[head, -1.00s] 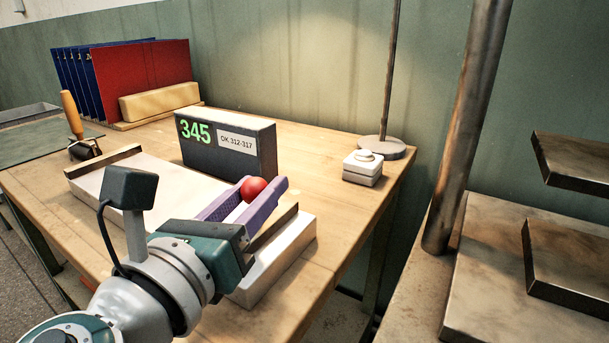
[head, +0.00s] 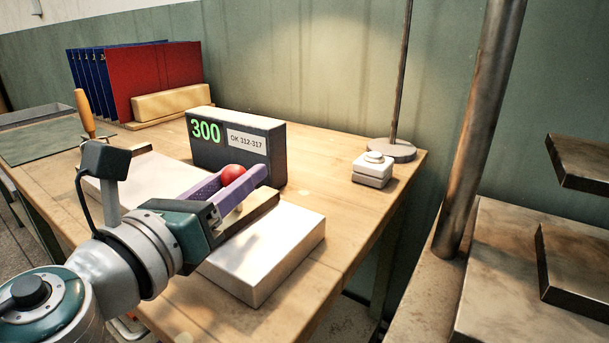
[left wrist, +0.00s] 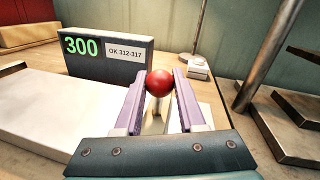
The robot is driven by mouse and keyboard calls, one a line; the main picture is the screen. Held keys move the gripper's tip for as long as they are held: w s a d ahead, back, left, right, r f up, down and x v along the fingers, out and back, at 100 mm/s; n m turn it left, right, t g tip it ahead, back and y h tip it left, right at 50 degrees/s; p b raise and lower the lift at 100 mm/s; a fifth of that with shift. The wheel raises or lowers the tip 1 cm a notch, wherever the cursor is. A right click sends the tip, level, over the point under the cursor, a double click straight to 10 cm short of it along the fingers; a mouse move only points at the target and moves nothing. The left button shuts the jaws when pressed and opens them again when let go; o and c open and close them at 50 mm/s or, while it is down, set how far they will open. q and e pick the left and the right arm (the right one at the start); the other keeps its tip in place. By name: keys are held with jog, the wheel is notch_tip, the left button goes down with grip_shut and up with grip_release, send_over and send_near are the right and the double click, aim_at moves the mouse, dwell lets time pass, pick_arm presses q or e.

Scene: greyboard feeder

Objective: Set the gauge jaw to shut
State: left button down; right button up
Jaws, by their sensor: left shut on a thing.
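The gauge has a long pale base (head: 285,245) on the bench and a dark display box (head: 270,150) behind it. The display reads 300, with a label "OK 312-317". The sliding jaw (head: 262,205) is a dark bar across the base, with bare base to its right. The other jaw bar (head: 135,152) is at the far left end, well apart from it. My left gripper (head: 243,173) has its purple fingers shut on the jaw's red ball knob (head: 232,174). The knob also shows between the fingertips in the left wrist view (left wrist: 159,83). My right gripper is not in view.
Red and blue boards (head: 155,75) stand in a rack behind a yellowish block (head: 170,102). A wooden-handled tool (head: 85,115) stands at left. A white button box (head: 373,170) and a pole stand (head: 391,150) are at the back right. Metal shelves stand beyond the bench.

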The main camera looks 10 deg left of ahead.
pick_arm(q)
jog(key=shift+a, duration=0.2)
jog(key=c, duration=0.5)
grip_release()
jog(key=shift+a, duration=0.1)
jog(key=s, duration=0.3)
jog(key=s+a, duration=0.1)
jog(key=s, duration=0.2)
jog(key=s+b, duration=0.1)
jog(key=s, duration=0.2)
jog(key=shift+a+f, duration=0.15)
jog(key=shift+s, duration=0.35)
jog(key=shift+r, duration=0.2)
